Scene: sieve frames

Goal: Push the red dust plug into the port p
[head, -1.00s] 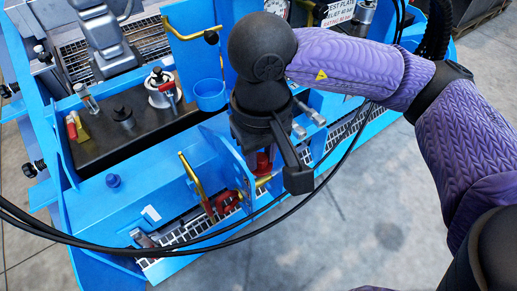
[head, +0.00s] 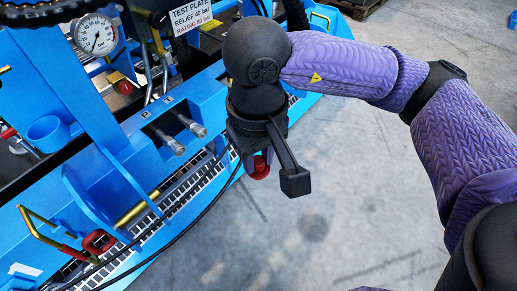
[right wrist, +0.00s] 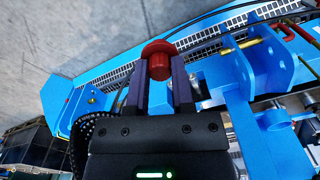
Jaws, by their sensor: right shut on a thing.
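The red dust plug (head: 260,169) is held by my right gripper (head: 262,160), over the grey floor just off the rig's front edge. In the right wrist view the plug (right wrist: 158,57), with a wide round flange, sits between the fingertips (right wrist: 158,78). Two silver port fittings (head: 171,143) (head: 192,127) stick out of the blue panel, left of the gripper and apart from it. Small white labels (head: 145,115) sit above them; their letters are too small to read surely. My left gripper is not in view.
A pressure gauge (head: 96,35) and a test plate sign (head: 192,15) stand behind the blue panel (head: 120,135). Black hoses (head: 215,160) run along the front, over a grating (head: 180,200). A red and yellow handle (head: 97,241) is at lower left.

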